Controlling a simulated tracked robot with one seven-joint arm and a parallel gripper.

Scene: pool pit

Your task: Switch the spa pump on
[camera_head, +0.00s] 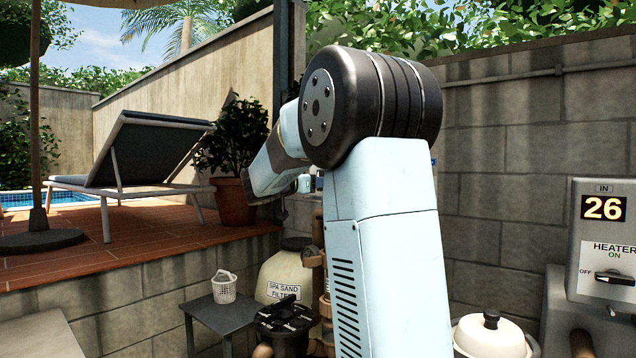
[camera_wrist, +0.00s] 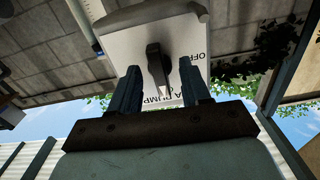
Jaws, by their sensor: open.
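The spa pump switch box shows in the wrist view as a pale panel (camera_wrist: 120,45), seen upside down. Its label reads "OFF" and, partly covered, "A PUMP". A dark switch handle (camera_wrist: 155,55) stands out from the panel, running roughly up and down the picture. My gripper (camera_wrist: 160,68) is open, with one blue finger on each side of the handle. A gap shows on both sides, so the fingers do not visibly touch it. In the head view my own arm hides the gripper and the switch.
A heater box (camera_head: 604,240) reading 26, with its own switch, is on the right wall. Below are a spa sand filter (camera_head: 283,275), a grey side table (camera_head: 225,315) with a white basket (camera_head: 223,287), and a white domed lid (camera_head: 492,338). A potted plant (camera_head: 236,205) stands on the raised deck.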

